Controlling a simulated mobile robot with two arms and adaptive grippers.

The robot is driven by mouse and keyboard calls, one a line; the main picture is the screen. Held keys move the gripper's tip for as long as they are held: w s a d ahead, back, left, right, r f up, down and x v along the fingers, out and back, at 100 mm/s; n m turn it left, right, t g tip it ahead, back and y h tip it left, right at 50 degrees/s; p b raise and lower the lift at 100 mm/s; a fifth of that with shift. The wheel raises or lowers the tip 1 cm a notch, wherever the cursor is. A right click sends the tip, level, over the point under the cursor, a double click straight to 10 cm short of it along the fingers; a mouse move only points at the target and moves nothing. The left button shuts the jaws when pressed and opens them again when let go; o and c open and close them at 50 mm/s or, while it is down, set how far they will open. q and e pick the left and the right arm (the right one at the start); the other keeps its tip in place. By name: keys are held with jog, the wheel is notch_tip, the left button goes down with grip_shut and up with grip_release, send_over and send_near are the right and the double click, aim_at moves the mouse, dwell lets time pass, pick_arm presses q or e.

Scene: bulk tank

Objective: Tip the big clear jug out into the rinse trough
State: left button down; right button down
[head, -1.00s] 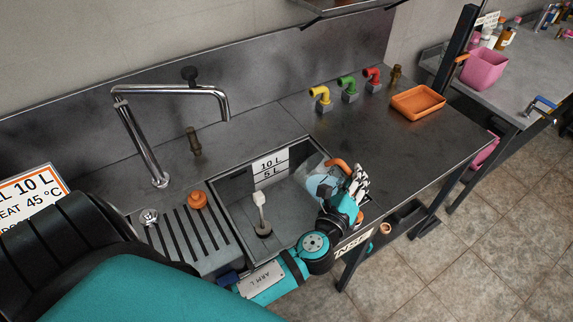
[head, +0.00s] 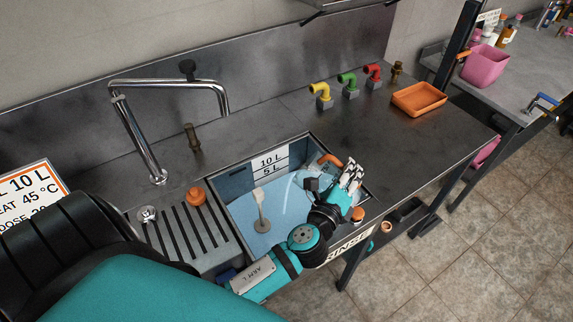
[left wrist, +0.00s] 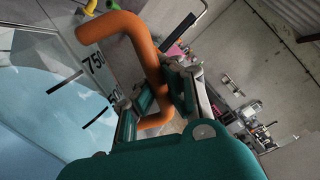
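The big clear jug (head: 315,180) is over the right part of the rinse trough (head: 238,188), tilted, with its orange handle (head: 331,160) on the upper side. My left gripper (head: 348,182) is shut on that handle. In the left wrist view the orange handle (left wrist: 150,65) passes between the fingers (left wrist: 152,103), beside the jug wall with black volume marks (left wrist: 95,65). The trough holds pale blue liquid below the 10 L and 5 L label (head: 270,163). My arm hides much of the jug, so I cannot tell how much is in it. My right gripper is not in view.
A white-topped upright piece (head: 260,210) stands in the trough. A tall tap (head: 135,135) and a slotted drainboard (head: 190,232) are at left. Yellow, green and red taps (head: 348,85) and an orange tray (head: 418,99) are at the back right.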

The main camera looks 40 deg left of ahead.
aim_at(319, 161)
pick_arm(q)
jog(key=shift+s+a+r+n, duration=0.1)
jog(key=shift+a+r+n, duration=0.05)
jog(key=shift+a+n, duration=0.85)
dwell(0.3)
jog(key=shift+s+a+n, duration=0.15)
jog(key=shift+a+n, duration=0.65)
jog(key=shift+a, duration=0.75)
jog(key=shift+s+a+n+b, duration=0.1)
jog(key=shift+a+n+b, duration=0.2)
jog(key=shift+a+n, duration=0.7)
dwell(0.3)
jog(key=shift+a, duration=0.2)
